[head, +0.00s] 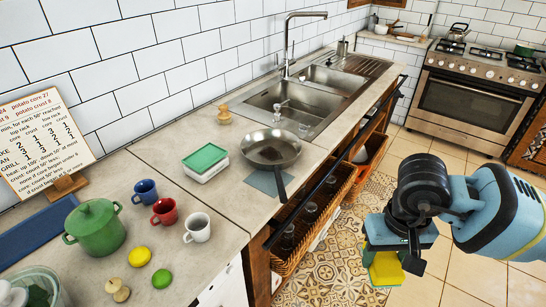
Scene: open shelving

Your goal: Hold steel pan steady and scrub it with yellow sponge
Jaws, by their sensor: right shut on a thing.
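The steel pan (271,146) lies on the counter in front of the sink, with its dark handle pointing toward the counter's front edge. It looks empty. My right gripper (393,252) is at the lower right, over the floor and well apart from the pan. It is shut on the yellow sponge (385,270), which hangs below the fingers and is partly hidden by them. My left gripper is not in view.
A double sink (280,104) with a faucet is behind the pan. A green-lidded box (205,160), several mugs, a green pot (95,228), lemon and lime stand to the left. A blue-grey mat (262,183) lies by the pan handle. Wicker baskets (300,238) sit under the counter.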

